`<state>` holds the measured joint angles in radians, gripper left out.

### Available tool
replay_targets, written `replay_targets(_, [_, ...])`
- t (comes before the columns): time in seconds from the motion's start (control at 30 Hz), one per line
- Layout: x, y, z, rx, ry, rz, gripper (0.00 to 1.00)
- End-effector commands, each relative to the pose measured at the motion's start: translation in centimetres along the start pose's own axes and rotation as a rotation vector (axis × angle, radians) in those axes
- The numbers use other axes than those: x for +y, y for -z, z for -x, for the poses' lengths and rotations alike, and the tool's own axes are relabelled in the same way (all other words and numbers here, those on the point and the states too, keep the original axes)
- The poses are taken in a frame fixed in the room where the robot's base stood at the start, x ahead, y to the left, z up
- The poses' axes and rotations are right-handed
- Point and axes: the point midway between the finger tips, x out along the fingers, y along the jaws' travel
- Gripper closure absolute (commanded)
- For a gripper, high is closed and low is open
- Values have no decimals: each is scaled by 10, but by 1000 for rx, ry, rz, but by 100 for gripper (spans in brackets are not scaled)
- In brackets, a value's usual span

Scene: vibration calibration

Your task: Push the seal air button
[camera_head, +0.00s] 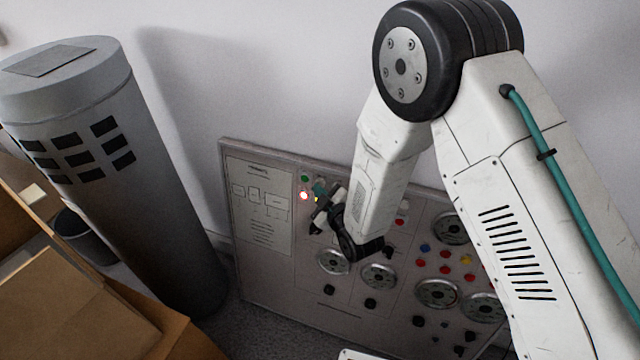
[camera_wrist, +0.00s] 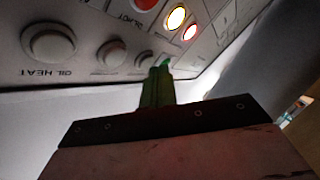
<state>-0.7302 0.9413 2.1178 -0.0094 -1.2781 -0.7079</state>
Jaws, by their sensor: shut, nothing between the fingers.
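The control panel (camera_head: 262,262) leans against the wall. In the wrist view it appears upside down, with a row of round pale buttons, one (camera_wrist: 48,43) beside the label "OIL HEAT". No label clearly reads seal air, so I cannot tell which button it is. My gripper (camera_head: 319,187) is shut and empty at the panel's upper left. In the wrist view its green fingers (camera_wrist: 160,68) reach the panel at the end of the row, close beside a small pale button (camera_wrist: 143,60). Whether they touch a button is unclear. The fingers and wrist hide part of the panel.
A lit yellow lamp (camera_wrist: 176,17) and a red lamp (camera_wrist: 190,32) are close to the fingers. Round dial gauges (camera_head: 379,276) sit lower on the panel. A grey cylinder (camera_head: 150,200) stands at the left, with cardboard boxes (camera_head: 70,310) before it.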

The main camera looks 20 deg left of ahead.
Motion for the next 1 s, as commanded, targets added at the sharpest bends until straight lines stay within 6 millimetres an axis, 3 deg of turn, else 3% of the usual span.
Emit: replay_targets(1.0, [4, -4, -6, 1, 0, 0, 100])
